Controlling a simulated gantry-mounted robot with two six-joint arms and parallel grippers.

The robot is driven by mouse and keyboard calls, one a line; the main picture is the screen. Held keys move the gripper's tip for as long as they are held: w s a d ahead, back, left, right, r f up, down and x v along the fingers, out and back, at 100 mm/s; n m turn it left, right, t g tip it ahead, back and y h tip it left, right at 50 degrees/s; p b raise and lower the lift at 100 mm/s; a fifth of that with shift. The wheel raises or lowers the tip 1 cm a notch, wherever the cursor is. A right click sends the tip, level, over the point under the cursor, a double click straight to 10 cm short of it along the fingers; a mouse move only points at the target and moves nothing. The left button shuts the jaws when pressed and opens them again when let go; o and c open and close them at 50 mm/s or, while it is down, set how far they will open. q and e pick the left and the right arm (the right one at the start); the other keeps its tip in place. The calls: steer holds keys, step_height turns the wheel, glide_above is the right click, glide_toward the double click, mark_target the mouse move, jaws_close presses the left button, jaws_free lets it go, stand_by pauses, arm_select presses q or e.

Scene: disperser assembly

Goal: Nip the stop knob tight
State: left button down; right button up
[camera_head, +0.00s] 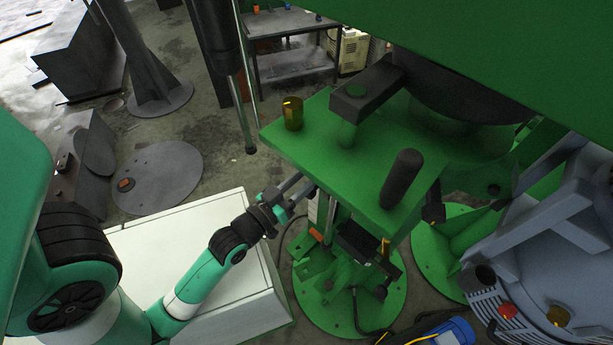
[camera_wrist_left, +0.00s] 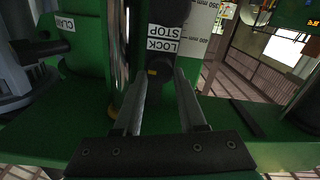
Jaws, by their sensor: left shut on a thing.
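The stop knob (camera_wrist_left: 160,68) is a dark knob with a small yellow mark, in the upper middle of the left wrist view. A white label (camera_wrist_left: 163,38) reading "STOP LOCK" appears upside down just above it. My left gripper (camera_wrist_left: 161,75) has its two long grey fingers on either side of the knob and is shut on it. In the head view my left gripper (camera_head: 300,187) reaches in from the left to the edge of the green machine plate (camera_head: 330,165). The plate hides the knob there. My right gripper is not in view.
A black lever (camera_wrist_left: 35,47) stands left of the knob near a "CLAMP" label (camera_wrist_left: 65,22). A millimetre scale (camera_wrist_left: 210,30) is at the right. In the head view, a black handle (camera_head: 402,178) and brass cylinder (camera_head: 292,113) stand on the plate. A white cabinet (camera_head: 170,235) lies below my left arm.

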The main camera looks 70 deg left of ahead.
arm_select(q)
steer(key=shift+m, duration=0.3)
steer(key=m, duration=0.4)
steer(key=shift+d+r, duration=0.1)
steer(key=m, duration=0.5)
steer(key=shift+w, duration=0.1)
steer(key=shift+m, duration=0.3)
steer(key=shift+c, duration=2.4)
jaws_free()
